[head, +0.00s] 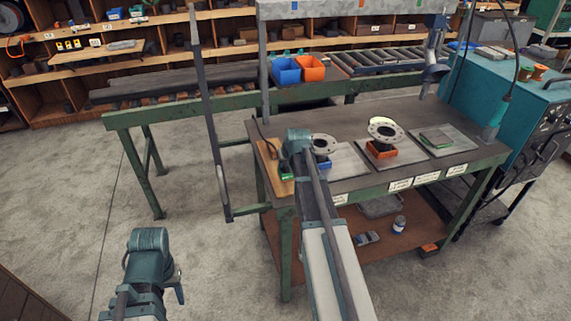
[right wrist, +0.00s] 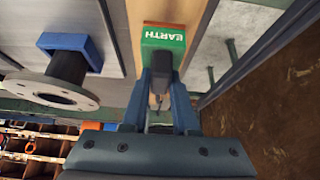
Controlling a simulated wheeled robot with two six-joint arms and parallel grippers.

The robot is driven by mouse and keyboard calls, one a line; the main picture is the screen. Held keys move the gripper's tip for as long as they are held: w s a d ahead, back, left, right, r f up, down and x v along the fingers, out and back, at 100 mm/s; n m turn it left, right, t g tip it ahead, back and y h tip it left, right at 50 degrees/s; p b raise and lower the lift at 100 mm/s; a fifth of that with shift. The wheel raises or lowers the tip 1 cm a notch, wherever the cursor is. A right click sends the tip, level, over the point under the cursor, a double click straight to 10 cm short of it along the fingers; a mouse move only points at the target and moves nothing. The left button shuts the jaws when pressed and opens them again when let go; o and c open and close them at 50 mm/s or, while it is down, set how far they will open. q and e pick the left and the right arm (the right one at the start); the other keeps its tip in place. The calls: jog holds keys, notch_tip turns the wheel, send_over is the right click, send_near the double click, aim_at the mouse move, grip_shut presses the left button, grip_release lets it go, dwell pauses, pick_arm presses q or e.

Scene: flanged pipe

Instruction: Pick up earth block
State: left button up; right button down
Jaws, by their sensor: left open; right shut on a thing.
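The earth block is a green block with white "EARTH" lettering, seen close up in the right wrist view (right wrist: 163,40). In the head view the green block (head: 286,173) shows at the left end of the workbench, over a light wooden strip (head: 266,160). My right gripper (right wrist: 160,75) is shut on the block, with its fingers at the block's near end. I cannot tell whether the block touches the strip. My left gripper (head: 176,284) is open and empty, low at the lower left, over the floor and away from the bench.
On the workbench (head: 360,115), a flanged pipe (head: 322,145) stands in a blue holder and another (head: 386,132) in an orange-red holder (head: 380,150). A grey post (head: 205,110) stands left of the bench. A teal machine (head: 520,90) is at right.

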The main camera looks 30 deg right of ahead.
jog(key=s+d+r, duration=0.1)
jog(key=s+d, duration=0.2)
jog(key=s, duration=0.4)
jog(key=s+d, duration=0.4)
jog(key=s, duration=0.3)
jog(key=shift+s+r+p, duration=0.2)
jog(key=shift+r+p, duration=0.2)
jog(key=shift+p, duration=0.05)
